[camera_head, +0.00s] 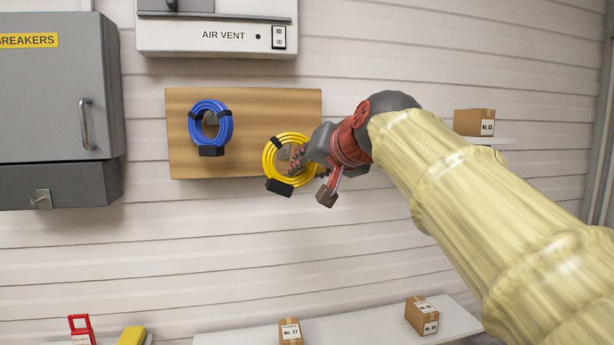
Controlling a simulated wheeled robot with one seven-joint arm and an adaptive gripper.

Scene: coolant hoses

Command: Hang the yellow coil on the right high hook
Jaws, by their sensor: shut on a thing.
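The yellow coil (268,160) is in front of the lower middle of a wooden board (270,105) on the wall. It has black ties and a black block at its bottom, and it tilts slightly. My gripper (297,158) reaches in from the right and is shut on the coil's right side. A blue coil (227,124) hangs on the left part of the board. The right high hook cannot be made out; my gripper and arm cover the lower right of the board. I cannot tell whether the yellow coil touches a hook.
A grey breaker cabinet (55,95) is at left and an air vent box (215,38) is above the board. A small box (474,122) sits on a wall shelf at right. Boxes (422,315) (291,332) stand on a white surface (350,328) below.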

